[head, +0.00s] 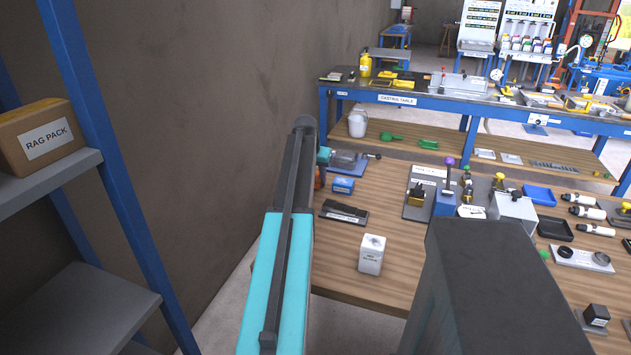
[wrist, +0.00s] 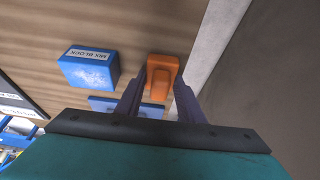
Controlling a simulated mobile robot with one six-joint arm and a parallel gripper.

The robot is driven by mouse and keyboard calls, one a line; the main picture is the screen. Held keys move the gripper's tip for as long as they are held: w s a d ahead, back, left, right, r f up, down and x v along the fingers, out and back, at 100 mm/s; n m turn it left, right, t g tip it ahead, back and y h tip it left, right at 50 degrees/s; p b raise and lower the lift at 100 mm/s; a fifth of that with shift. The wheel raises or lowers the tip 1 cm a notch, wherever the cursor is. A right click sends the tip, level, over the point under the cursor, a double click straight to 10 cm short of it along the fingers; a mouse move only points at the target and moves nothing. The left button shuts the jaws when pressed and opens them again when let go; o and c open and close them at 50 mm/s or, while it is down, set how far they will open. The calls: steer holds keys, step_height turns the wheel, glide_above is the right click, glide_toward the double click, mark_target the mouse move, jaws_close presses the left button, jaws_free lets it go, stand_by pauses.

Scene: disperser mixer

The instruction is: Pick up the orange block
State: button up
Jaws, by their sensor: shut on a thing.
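The orange block (wrist: 161,74) is between the two dark fingers of my gripper (wrist: 158,92) in the wrist view. The gripper is shut on it. The fingers hide its sides, and a dark orange recess or shaded face shows on it. In the head view only a small sliver of the orange block (head: 320,178) shows beside my arm, at the left edge of the wooden table. I cannot tell whether the block is touching the tabletop.
A blue mix block (wrist: 88,69) lies close beside the orange one; it also shows in the head view (head: 343,185). A wall (wrist: 265,80) is beyond the table edge.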

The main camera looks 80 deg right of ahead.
steer(key=shift+r, duration=0.15)
steer(key=shift+r+b, duration=0.6)
steer(key=shift+r, duration=4.3)
steer(key=o, duration=0.6)
steer(key=shift+c, duration=0.2)
steer(key=c, duration=0.4)
